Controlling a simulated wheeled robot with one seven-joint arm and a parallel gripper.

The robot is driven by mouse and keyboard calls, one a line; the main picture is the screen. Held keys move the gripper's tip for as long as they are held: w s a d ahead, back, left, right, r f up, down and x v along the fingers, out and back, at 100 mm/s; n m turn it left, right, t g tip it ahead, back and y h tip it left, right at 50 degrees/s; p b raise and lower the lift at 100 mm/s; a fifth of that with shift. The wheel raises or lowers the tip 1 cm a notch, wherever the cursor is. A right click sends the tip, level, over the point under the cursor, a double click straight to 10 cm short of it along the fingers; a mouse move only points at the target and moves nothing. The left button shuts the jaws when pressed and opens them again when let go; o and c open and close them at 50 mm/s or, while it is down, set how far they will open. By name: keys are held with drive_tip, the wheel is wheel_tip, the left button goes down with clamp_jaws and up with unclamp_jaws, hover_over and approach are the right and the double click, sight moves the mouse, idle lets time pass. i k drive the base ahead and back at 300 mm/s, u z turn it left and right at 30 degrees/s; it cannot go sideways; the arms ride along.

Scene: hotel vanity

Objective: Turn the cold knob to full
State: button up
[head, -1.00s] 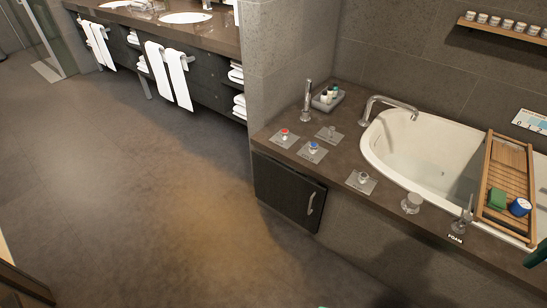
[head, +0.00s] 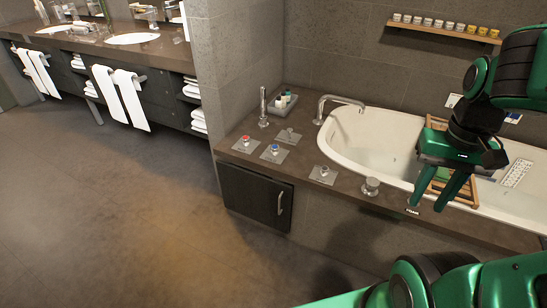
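The cold knob (head: 275,148) has a blue top and sits on a square grey plate on the dark tub ledge. The hot knob (head: 246,140), with a red top, is on its own plate just to its left. Any markings around the cold knob are too small to read. My gripper (head: 427,207) is at the right, over the front edge of the tub, with its two green fingers pointing down and apart. It is empty and well to the right of the cold knob, not touching it.
Another plate with a knob (head: 324,173), a round metal knob (head: 370,186), an upright hand shower (head: 263,108) and a tub spout (head: 338,101) stand on the ledge. A bottle tray (head: 284,104) is behind. A wooden bath rack (head: 458,187) is partly behind my gripper. The floor is open at left.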

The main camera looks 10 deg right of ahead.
sight(275, 149)
drive_tip(key=u, duration=0.25)
drive_tip(key=i, duration=0.95)
drive_tip(key=u, duration=0.2)
